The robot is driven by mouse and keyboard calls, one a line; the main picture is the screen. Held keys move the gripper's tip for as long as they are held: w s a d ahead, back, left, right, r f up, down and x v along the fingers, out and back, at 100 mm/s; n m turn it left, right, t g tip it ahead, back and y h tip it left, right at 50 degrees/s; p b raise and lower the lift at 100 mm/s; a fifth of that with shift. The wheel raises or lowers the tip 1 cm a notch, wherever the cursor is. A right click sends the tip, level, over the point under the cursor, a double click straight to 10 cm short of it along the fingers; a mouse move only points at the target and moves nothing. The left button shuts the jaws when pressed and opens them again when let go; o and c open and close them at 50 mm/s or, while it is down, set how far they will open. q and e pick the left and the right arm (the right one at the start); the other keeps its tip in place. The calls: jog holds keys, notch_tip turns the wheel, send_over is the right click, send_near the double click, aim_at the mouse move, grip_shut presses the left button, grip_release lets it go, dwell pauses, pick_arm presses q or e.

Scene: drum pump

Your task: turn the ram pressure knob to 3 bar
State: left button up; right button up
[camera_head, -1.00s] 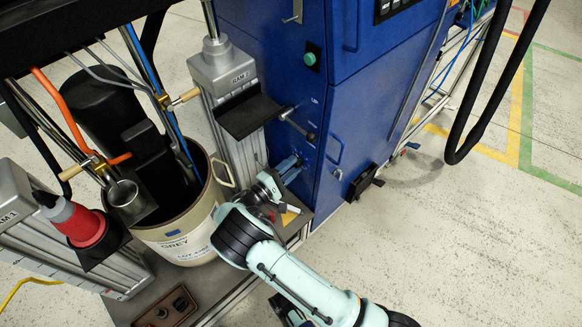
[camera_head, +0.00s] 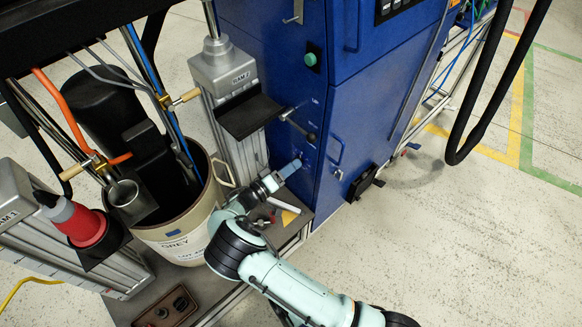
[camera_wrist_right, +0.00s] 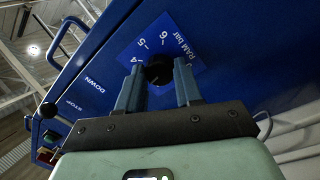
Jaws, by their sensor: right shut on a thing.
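The ram pressure knob (camera_wrist_right: 158,72) is a dark round knob on a brighter blue dial plate (camera_wrist_right: 181,45) marked "RAM bar". The numbers 4, 5 and 6 show on the plate; others are covered by a finger. My right gripper (camera_wrist_right: 157,84) is shut on the knob, one blue-grey finger on each side. The pointer of the knob cannot be read. In the head view my right gripper (camera_head: 295,165) reaches the lower side of the blue cabinet (camera_head: 358,110), and its fingers hide the knob. My left gripper is not in view.
A lever handle (camera_head: 298,127) sticks out of the cabinet just above my right gripper. The RAM 2 column (camera_head: 213,68) stands left of it, beside the grey-ink drum (camera_head: 186,245). A green button (camera_head: 310,59) is higher up.

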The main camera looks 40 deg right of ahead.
jog(key=shift+w+a+m, duration=0.1)
jog(key=shift+m, duration=0.8)
jog(key=o, duration=1)
jog(key=shift+o, duration=0.2)
